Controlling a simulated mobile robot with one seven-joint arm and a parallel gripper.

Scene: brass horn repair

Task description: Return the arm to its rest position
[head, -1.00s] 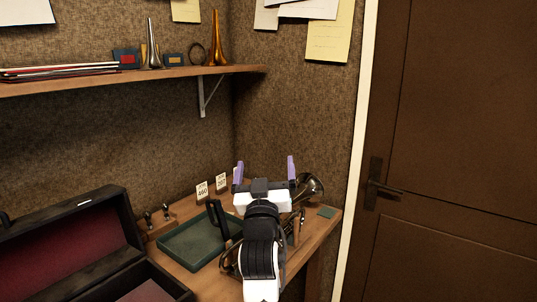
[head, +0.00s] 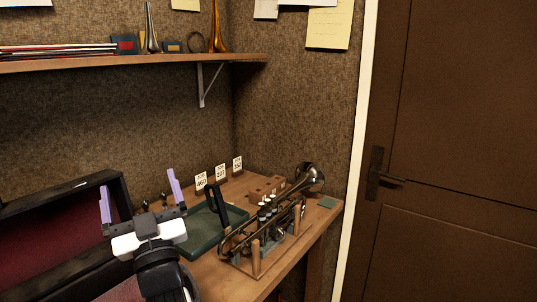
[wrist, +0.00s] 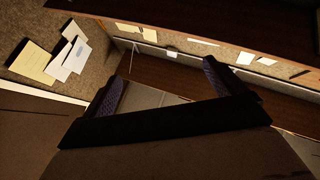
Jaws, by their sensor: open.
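My gripper (head: 140,207) is raised over the left part of the bench in the head view, between the open case and the green tray. Its two purple fingers stand wide apart and point up, with nothing between them. In the wrist view my gripper (wrist: 165,82) also shows open and empty, facing the wall and shelf. The arm hides part of the case and the tray's near left side.
A brass horn (head: 270,215) rests in a wooden stand on the bench (head: 222,282). An open case (head: 50,215) is at left. A shelf (head: 130,63) is above; a door (head: 450,150) is at right.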

